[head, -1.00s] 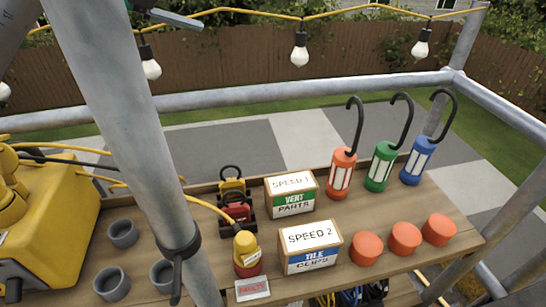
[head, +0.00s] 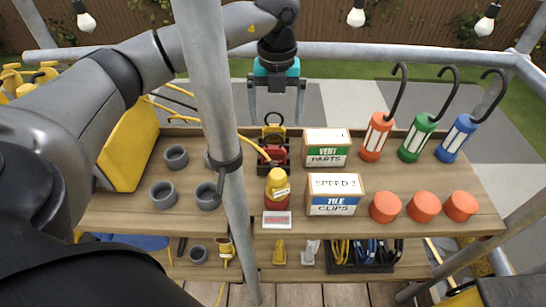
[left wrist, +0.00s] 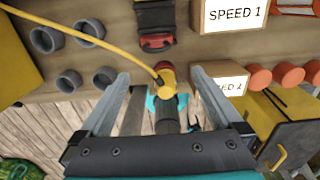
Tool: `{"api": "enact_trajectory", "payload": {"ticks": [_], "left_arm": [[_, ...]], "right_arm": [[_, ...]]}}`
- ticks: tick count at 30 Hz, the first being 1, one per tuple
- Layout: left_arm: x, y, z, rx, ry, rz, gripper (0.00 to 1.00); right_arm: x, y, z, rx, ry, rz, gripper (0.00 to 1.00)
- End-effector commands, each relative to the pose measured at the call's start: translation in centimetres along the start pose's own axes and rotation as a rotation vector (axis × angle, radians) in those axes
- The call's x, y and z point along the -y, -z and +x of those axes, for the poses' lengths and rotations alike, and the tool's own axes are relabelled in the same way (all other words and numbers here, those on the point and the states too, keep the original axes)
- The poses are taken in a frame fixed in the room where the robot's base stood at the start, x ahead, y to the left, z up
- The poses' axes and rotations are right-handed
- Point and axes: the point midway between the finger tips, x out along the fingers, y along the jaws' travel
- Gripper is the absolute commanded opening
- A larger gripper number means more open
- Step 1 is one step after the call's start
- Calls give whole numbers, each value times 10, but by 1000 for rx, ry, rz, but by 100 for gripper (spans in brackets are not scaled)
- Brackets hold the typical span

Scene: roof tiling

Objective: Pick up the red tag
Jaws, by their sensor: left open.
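The red tag (head: 272,155) sits in a black holder (head: 265,168) near the back edge of the wooden shelf, in front of a yellow piece (head: 273,133) with a dark loop. The red tag also shows at the top of the left wrist view (left wrist: 155,42). My left gripper (head: 276,119) points down with its fingers apart, at the back edge of the shelf near the holder. In the left wrist view, the gripper (left wrist: 158,75) has nothing between its fingertips that I can see it grip.
A yellow-and-red plug (head: 277,188) with a yellow cable stands just in front. To its right are the vent parts box (head: 327,148) and tile clips box (head: 335,194). A grey pole (head: 207,80) stands left of the holder. Grey cups (head: 163,194) are further left.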

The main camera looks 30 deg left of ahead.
Motion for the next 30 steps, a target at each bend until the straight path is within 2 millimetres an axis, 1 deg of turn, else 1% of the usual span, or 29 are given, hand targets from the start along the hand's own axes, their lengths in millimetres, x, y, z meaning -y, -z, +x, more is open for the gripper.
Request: {"api": "enact_trajectory", "payload": {"ticks": [6,9,12,15,20,27,30], "left_arm": [[-1,1,47,-4,-6,-2,100],[-1,1,68,-5,-5,-2,100],[-1,0,83,-3,-3,-1,100],[0,0,92,-2,-1,-1,100],[-1,-2,101,-2,-1,-1,100],[-5,-8,136,-2,-1,-1,100],[-5,-8,145,-2,0,0,100]], "right_arm": [[0,11,8,-17,-1,0,68],[1,14,11,-22,1,0,68],[2,14,13,-22,2,0,68],[2,13,14,-22,2,0,68],[2,12,15,-20,2,0,68],[2,7,23,-13,3,0,68],[2,6,24,-13,3,0,68]]}}
